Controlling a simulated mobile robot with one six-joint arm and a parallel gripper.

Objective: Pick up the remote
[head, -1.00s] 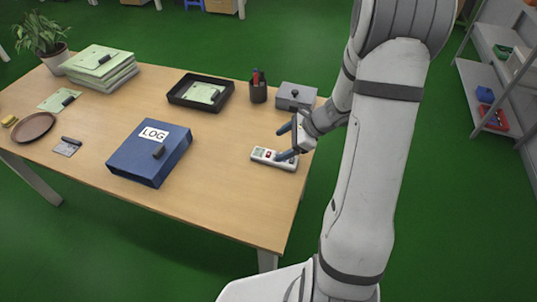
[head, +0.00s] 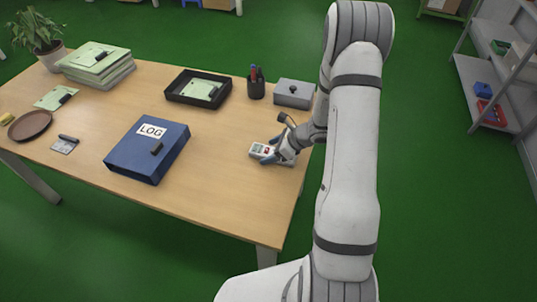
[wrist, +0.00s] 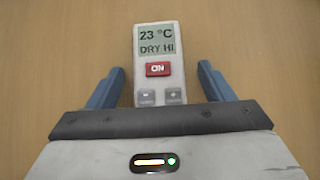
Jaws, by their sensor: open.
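The remote (head: 262,151) is white with a small screen and a red button, lying on the right part of the wooden table. In the wrist view the remote (wrist: 160,70) reads "23 °C DRY HI", with a red ON button and grey buttons below it. My gripper (head: 280,150) is at the remote, over its near end. In the wrist view my gripper (wrist: 161,82) is open, with one blue finger on each side of the remote and a gap on both sides. The remote's lower end is hidden behind the gripper body.
The wooden table (head: 215,205) has a blue LOG binder (head: 135,165) left of the remote. A grey lidded box (head: 294,95), a pen cup (head: 256,88) and a black tray (head: 180,96) stand behind it. The table's right edge is close to the gripper.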

